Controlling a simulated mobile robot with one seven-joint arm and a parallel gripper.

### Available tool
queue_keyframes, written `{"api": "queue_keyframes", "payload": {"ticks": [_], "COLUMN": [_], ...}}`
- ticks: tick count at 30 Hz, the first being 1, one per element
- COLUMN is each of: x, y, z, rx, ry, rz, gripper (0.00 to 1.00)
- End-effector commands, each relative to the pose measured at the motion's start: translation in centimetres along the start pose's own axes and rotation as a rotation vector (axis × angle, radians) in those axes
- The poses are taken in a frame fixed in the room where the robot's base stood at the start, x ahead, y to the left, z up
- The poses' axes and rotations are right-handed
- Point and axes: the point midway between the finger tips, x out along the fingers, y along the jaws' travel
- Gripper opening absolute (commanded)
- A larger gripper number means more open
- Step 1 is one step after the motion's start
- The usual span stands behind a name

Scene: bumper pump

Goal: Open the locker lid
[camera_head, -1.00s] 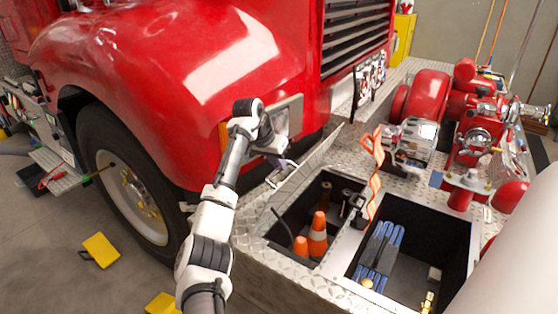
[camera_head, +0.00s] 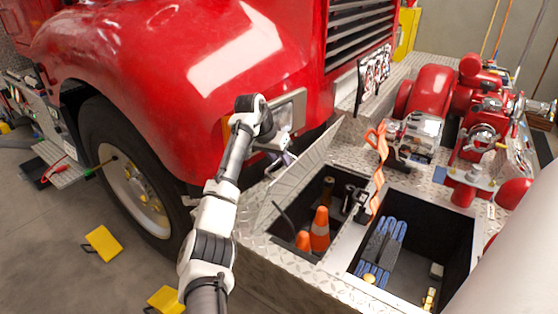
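The locker lid (camera_head: 297,181) is a diamond-plate panel standing raised at a steep tilt along the left edge of the left locker compartment (camera_head: 318,222). The compartment is open and shows orange cones inside. My gripper (camera_head: 287,160) is at the upper left of the lid, close to its raised edge. Its fingers are small and partly hidden, and I cannot tell whether they touch the lid or are open or shut.
An orange strap (camera_head: 377,165) stands between the two compartments. The right compartment (camera_head: 441,229) is open and holds blue items. The red fender (camera_head: 180,80) is close behind my arm. A red pump (camera_head: 468,100) stands at the right.

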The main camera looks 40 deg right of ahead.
Motion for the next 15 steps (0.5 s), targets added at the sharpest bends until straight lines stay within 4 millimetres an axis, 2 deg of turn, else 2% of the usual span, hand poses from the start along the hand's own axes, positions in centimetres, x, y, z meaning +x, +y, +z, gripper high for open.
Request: {"api": "queue_keyframes", "payload": {"ticks": [5,15], "x": [-2.3,-10.0], "y": [0.0,-0.1], "z": [0.0,0.1], "rx": [0.001,0.0], "ry": [0.006,0.003], "rz": [-0.001,-0.003], "gripper": [0.33,0.33]}}
